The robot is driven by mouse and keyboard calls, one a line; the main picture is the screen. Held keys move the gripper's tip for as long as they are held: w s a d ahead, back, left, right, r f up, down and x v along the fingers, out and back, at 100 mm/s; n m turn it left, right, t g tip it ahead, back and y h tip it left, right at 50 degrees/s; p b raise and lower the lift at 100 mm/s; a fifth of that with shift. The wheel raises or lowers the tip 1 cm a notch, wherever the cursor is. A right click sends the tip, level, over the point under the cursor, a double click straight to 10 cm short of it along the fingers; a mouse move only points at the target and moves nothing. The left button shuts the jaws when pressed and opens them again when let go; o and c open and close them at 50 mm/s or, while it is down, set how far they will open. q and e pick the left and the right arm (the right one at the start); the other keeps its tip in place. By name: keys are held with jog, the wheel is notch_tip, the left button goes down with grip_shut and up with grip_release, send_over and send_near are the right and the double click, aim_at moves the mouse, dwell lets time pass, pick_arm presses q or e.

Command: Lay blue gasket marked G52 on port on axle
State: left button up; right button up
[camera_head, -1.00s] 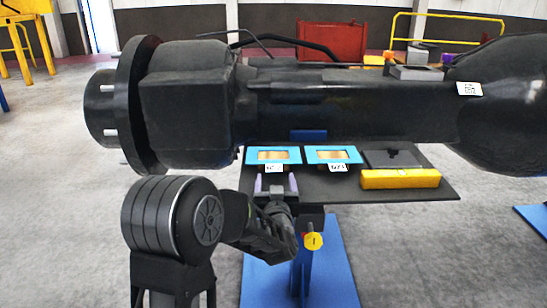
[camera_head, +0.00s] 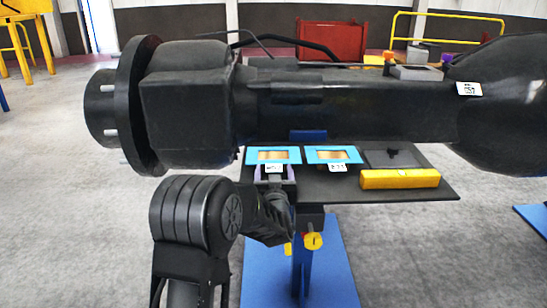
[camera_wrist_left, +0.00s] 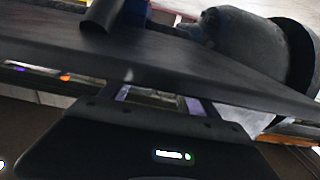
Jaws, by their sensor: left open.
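Two light-blue rectangular gaskets with tan middles lie side by side on a dark shelf (camera_head: 420,190): a left gasket (camera_head: 255,154) and a right gasket (camera_head: 315,154). Each has a small white tag at its front edge, too blurred to read. The large dark axle (camera_head: 340,105) runs across behind them; I cannot make out its port. My left gripper (camera_head: 275,172) is open, its fingers at the front edge of the left gasket, either side of its tag. In the left wrist view, the left gripper (camera_wrist_left: 162,96) shows no object held. My right gripper is out of view.
A yellow bar (camera_head: 400,179) and a dark flat plate (camera_head: 392,157) are on the shelf's right side. A blue stand (camera_head: 325,265) with a yellow knob (camera_head: 313,241) is below. A grey block (camera_head: 416,73) sits behind the axle.

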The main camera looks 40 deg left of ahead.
pick_arm(q)
jog(key=shift+c, duration=0.3)
jog(key=c, duration=1.4)
